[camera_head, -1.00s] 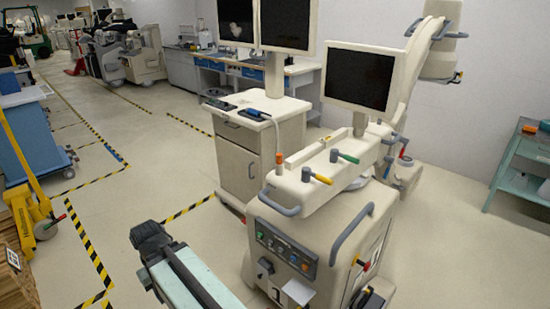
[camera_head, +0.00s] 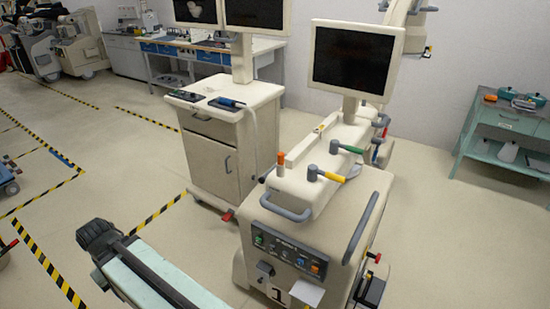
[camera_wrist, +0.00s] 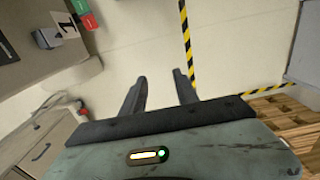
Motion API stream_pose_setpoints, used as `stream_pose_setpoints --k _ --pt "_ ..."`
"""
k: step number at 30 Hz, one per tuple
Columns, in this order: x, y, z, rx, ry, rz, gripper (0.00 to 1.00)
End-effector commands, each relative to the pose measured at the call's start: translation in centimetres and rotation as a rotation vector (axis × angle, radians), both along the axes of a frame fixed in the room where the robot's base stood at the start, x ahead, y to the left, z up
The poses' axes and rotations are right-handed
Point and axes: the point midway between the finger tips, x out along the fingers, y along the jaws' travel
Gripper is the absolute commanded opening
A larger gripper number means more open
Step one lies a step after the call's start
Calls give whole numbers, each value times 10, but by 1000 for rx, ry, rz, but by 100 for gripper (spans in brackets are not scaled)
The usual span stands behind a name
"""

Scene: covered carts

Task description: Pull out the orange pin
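The orange pin (camera_head: 281,159) stands upright near the left edge of the top of a cream cart (camera_head: 365,205). Only its short orange end on a pale collar shows. Behind a grey rail handle (camera_head: 285,207), a yellow-handled lever (camera_head: 335,177) and a green-handled lever (camera_head: 346,149) are to the right of the pin. My gripper (camera_head: 92,238) is low and left of the cart, well apart from the pin. In the wrist view its two fingers (camera_wrist: 161,84) are spread with only floor between them. The pin does not show in the wrist view.
A control panel (camera_head: 287,252) and side handle (camera_head: 361,228) stick out from the cart. A cream cabinet (camera_head: 220,150) with a monitor (camera_head: 255,14) stands behind left. A green table (camera_head: 500,150) stands at right. Open floor lies left of the cart.

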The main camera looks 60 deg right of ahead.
Motion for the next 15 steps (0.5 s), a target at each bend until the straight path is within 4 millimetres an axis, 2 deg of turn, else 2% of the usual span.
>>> stream_pose_setpoints --k 4,5,8,11,14,15 --pt "0 0 0 0 0 0 36" --pt "0 0 0 0 0 0 42" --pt "1 -7 8 0 0 -21 42" --pt "4 -34 35 0 0 -98 42" --pt "5 -83 76 0 0 -238 42" --pt "3 -108 93 0 0 -308 42"
